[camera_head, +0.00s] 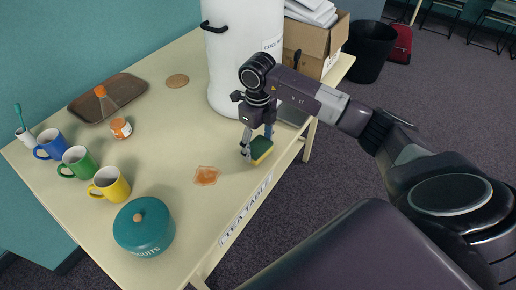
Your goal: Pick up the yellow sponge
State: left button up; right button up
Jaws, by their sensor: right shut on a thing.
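The yellow sponge (262,151) has a dark green layer and is between the fingers of my right gripper (256,151). The gripper points down near the table's right-hand edge and is shut on the sponge. Whether the sponge still touches the table (180,205) is hard to tell. My left gripper is not in the head view.
An orange-brown spill (206,176) lies left of the sponge. A teal biscuit tin (143,232) and blue, green and yellow mugs (108,185) stand further left. A white urn (240,60) stands behind my right gripper. A brown tray (108,97) lies at the far left.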

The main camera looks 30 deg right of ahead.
notch_tip(320, 180, up, 9)
jog(key=shift+w+f+b, duration=0.1)
jog(key=shift+w+b, duration=0.05)
jog(key=shift+b, duration=1.1)
notch_tip(320, 180, up, 10)
send_over(257, 146)
jog(key=shift+d+f+p, duration=0.1)
jog(key=shift+p, duration=0.25)
jog(key=shift+o, duration=0.3)
jog(key=c, duration=0.4)
jog(key=shift+o, duration=0.2)
jog(key=shift+f, duration=0.1)
